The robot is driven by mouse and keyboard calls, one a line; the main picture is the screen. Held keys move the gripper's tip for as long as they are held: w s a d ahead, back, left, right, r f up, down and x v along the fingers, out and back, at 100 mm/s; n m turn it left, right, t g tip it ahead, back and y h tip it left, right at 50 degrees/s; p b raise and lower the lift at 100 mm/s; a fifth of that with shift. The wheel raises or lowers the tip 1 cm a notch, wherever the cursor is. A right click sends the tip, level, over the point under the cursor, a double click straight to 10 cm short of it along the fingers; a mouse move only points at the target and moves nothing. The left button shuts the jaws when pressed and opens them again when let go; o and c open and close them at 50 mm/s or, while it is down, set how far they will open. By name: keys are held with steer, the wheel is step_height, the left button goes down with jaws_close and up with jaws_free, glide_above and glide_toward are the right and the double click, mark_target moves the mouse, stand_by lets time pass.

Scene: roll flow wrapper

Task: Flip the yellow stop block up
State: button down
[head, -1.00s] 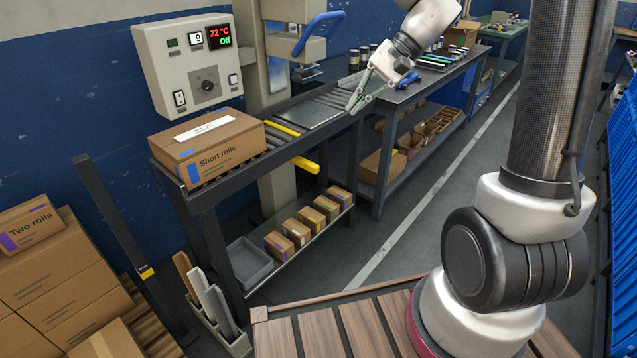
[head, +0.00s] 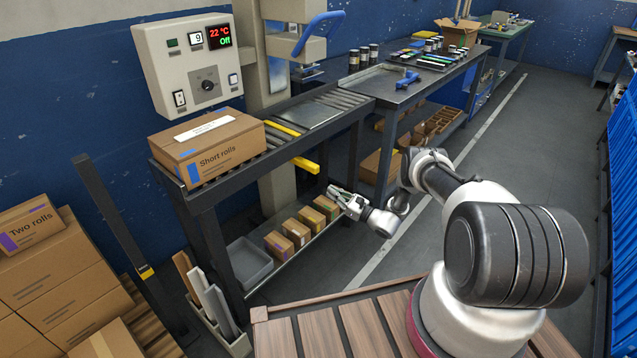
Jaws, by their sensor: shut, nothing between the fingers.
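A yellow block (head: 306,165) sticks out from the front side of the roller conveyor (head: 262,158), below roller level, lying about flat. A second yellow bar (head: 283,128) lies across the rollers, between the carton and the grey plate. I cannot tell from the picture how the two yellow parts are joined. My gripper (head: 334,191) is shut and empty. In the picture it is below and to the right of the protruding yellow block, by the right end of the lower shelf, and apart from the block.
A carton marked "Short rolls" (head: 209,148) sits on the conveyor's left end. Small boxes (head: 296,232) and a grey tray (head: 249,262) are on the shelf below. A control box (head: 189,62) and a blue handle (head: 318,33) stand behind. A workbench (head: 405,95) is at right.

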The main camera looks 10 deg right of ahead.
steer(key=f, duration=0.1)
steer(key=s+d+f+m+t+h, duration=0.1)
steer(key=f, duration=0.1)
steer(key=f+m, duration=0.1)
steer(key=shift+s+d+f+t+h, duration=0.15)
steer(key=shift+s+f+t+h, duration=0.05)
steer(key=shift+s+t+h, duration=0.2)
steer(key=shift+w, duration=0.1)
steer(key=w+a+r, duration=0.5)
steer(key=w+r, duration=0.1)
steer(key=w, duration=0.1)
steer(key=shift+w+a+r, duration=0.25)
steer(key=shift+w+a, duration=0.15)
steer(key=shift+r, duration=2.05)
